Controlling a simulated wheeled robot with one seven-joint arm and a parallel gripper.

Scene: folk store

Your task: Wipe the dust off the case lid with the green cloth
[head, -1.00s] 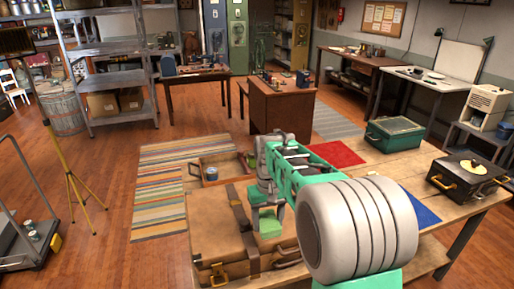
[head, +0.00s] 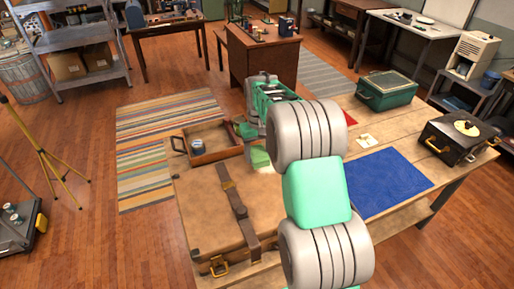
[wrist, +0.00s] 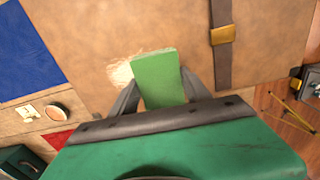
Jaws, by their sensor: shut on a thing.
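The case is a brown leather suitcase (head: 205,205) lying flat on the wooden table, with a dark strap and brass buckle across its lid. My gripper (wrist: 157,92) is shut on the green cloth (wrist: 157,75), which looks like a flat pad; the cloth also shows in the head view (head: 260,158). The cloth is over the lid's far right part, right of the strap in the head view. I cannot tell if it touches the lid. A pale dusty patch (wrist: 121,73) shows on the lid beside the cloth in the wrist view. My arm hides the lid's right side in the head view.
An open wooden tray (head: 222,154) with a small can stands behind the case. A blue mat (head: 385,183), a green box (head: 387,92) and a black case with brass handles (head: 455,145) are to the right on the table.

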